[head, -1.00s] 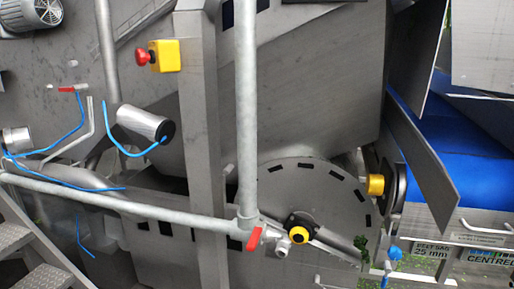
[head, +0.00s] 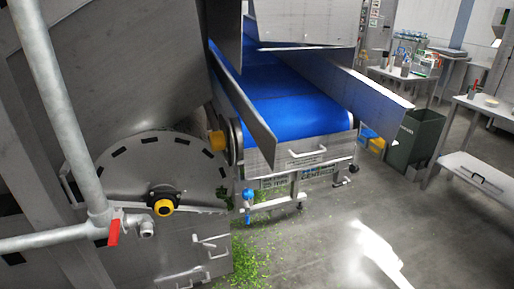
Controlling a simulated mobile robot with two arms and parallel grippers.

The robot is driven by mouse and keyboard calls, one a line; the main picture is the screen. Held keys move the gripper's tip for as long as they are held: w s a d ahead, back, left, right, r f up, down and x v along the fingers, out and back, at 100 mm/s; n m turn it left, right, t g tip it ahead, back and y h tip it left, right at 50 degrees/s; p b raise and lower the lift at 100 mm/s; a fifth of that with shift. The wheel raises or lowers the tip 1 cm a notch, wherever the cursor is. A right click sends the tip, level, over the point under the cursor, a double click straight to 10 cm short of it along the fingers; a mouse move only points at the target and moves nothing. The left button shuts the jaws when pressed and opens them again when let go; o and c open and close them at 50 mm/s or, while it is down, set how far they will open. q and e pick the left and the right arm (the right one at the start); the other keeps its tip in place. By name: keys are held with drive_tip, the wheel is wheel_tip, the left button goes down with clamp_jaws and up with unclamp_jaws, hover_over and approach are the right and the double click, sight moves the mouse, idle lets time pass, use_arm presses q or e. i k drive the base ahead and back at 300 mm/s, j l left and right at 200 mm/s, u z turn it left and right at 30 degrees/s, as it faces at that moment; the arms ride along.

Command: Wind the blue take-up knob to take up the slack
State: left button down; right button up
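The blue take-up knob (head: 248,192) shows in the head view, left of centre. It sits at the near lower corner of the conveyor, beside its frame, with a blue part hanging below it. The blue conveyor belt (head: 290,100) runs back from there between grey metal side guards. Neither of my grippers is in the picture.
A galvanised rail (head: 70,110) and a round grey drum cover (head: 150,165) stand at left. Green leaf scraps (head: 245,262) lie on the floor below the knob. A dark grey bin (head: 417,138) and steel tables (head: 480,120) are at right. The floor in the right foreground is clear.

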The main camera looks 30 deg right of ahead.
sight(247, 194)
drive_tip(key=j+z, duration=0.1)
drive_tip(key=z, duration=0.35)
drive_tip(key=k+j+z, duration=0.1)
drive_tip(key=z, duration=0.85)
drive_tip(key=k+j, duration=0.05)
